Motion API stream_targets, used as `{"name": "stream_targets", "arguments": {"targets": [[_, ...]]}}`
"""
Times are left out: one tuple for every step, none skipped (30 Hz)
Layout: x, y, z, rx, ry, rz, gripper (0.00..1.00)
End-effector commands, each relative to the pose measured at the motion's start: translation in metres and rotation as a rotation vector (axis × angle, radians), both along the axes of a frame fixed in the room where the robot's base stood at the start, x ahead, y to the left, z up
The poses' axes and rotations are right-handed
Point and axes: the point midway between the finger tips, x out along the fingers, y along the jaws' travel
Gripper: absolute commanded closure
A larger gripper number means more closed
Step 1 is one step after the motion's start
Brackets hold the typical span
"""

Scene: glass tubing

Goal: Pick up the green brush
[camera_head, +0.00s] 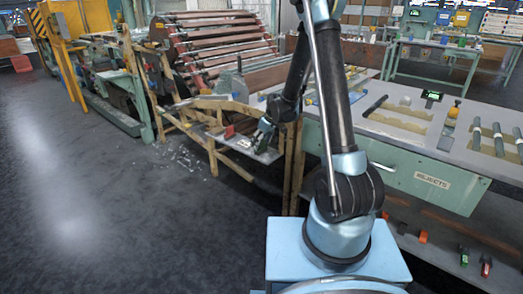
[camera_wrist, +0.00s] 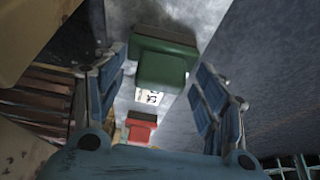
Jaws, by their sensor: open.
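The green brush (camera_wrist: 162,70) shows in the wrist view as a green block with a darker green part at its far end. It lies on a grey surface between the open fingers of my gripper (camera_wrist: 157,88), with a gap to the finger on either side. I cannot tell how far below the fingertips it is. In the head view my gripper (camera_head: 264,137) is over a small grey shelf (camera_head: 262,156) beside a wooden frame. The brush is hard to make out there.
Wooden posts (camera_head: 297,150) stand beside the shelf. A long bench (camera_head: 400,150) is at right, with red and green items (camera_head: 464,256) below. The floor at left is open.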

Motion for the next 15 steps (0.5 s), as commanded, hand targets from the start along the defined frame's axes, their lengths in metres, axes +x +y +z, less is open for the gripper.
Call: {"name": "stream_targets", "arguments": {"targets": [[0.0005, 0.0007, -0.0015, 0.0, 0.0, 0.0, 0.35], [0.0006, 0.0008, -0.002, 0.0, 0.0, 0.0, 0.35], [0.0008, 0.0008, -0.0022, 0.0, 0.0, 0.0, 0.35], [0.0008, 0.0009, -0.0023, 0.0, 0.0, 0.0, 0.35], [0.0007, 0.0009, -0.0022, 0.0, 0.0, 0.0, 0.35], [0.0006, 0.0008, -0.0022, 0.0, 0.0, 0.0, 0.35], [0.0007, 0.0009, -0.0021, 0.0, 0.0, 0.0, 0.35], [0.0007, 0.0007, -0.0022, 0.0, 0.0, 0.0, 0.35], [0.0006, 0.0008, -0.0021, 0.0, 0.0, 0.0, 0.37], [0.0007, 0.0007, -0.0021, 0.0, 0.0, 0.0, 0.44], [0.0006, 0.0007, -0.002, 0.0, 0.0, 0.0, 0.51], [0.0007, 0.0007, -0.002, 0.0, 0.0, 0.0, 0.6], [0.0006, 0.0007, -0.002, 0.0, 0.0, 0.0, 0.67], [0.0006, 0.0007, -0.002, 0.0, 0.0, 0.0, 0.74], [0.0005, 0.0007, -0.0021, 0.0, 0.0, 0.0, 0.82]]}}
